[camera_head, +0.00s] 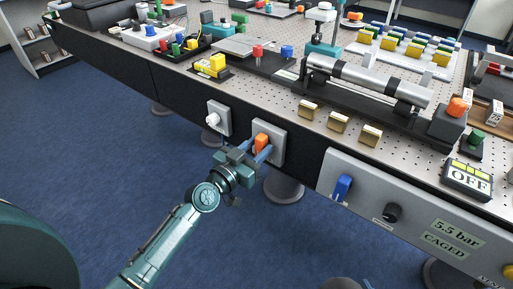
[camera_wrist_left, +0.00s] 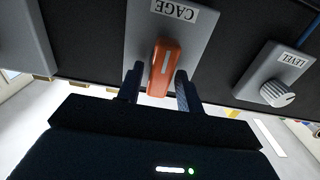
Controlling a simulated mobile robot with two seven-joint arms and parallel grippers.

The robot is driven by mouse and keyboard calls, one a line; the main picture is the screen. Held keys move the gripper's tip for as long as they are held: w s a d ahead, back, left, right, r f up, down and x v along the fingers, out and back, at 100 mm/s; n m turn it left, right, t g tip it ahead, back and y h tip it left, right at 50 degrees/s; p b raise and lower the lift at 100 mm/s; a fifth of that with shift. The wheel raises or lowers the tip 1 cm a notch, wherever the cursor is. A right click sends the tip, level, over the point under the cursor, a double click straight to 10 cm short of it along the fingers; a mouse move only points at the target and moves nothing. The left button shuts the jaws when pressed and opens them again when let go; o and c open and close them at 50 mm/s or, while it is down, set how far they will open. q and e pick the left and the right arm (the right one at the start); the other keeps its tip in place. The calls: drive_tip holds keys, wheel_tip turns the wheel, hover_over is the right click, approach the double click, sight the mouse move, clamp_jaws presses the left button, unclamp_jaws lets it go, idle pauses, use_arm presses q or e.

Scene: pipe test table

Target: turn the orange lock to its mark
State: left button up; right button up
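The orange lock (camera_head: 262,141) is a knob on a grey plate (camera_head: 278,141) on the table's front side. In the left wrist view the lock (camera_wrist_left: 163,68) stands slightly tilted, with a pale line on its face, below an upside-down label reading CAGE (camera_wrist_left: 175,11). My left gripper (camera_head: 257,154) is at the lock. In the wrist view its fingers (camera_wrist_left: 160,90) are on either side of the lock's lower end, with a narrow gap visible at the left finger; contact at the right finger is unclear. I cannot make out the lock's mark. My right gripper is not in view.
A white knob (camera_head: 212,119), labelled LEVEL in the wrist view (camera_wrist_left: 276,93), is on the plate to the left in the head view. To the right, a panel carries a blue lever (camera_head: 342,187), a black knob (camera_head: 392,212) and a display reading "5.5 bar CAGED" (camera_head: 452,239).

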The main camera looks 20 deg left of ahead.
use_arm(q)
drive_tip(key=c, duration=0.7)
drive_tip(key=shift+c, duration=0.2)
drive_tip(key=shift+n, duration=0.3)
drive_tip(key=n, duration=0.3)
drive_tip(key=shift+a, duration=0.15)
drive_tip(key=n, duration=0.6)
drive_tip(key=shift+a+f, duration=0.1)
drive_tip(key=shift+f, duration=0.05)
drive_tip(key=n, duration=0.6)
drive_tip(key=shift+w+a+f, duration=0.1)
drive_tip(key=shift+f, duration=0.05)
drive_tip(key=shift+n, duration=1.1)
drive_tip(key=shift+f, duration=0.1)
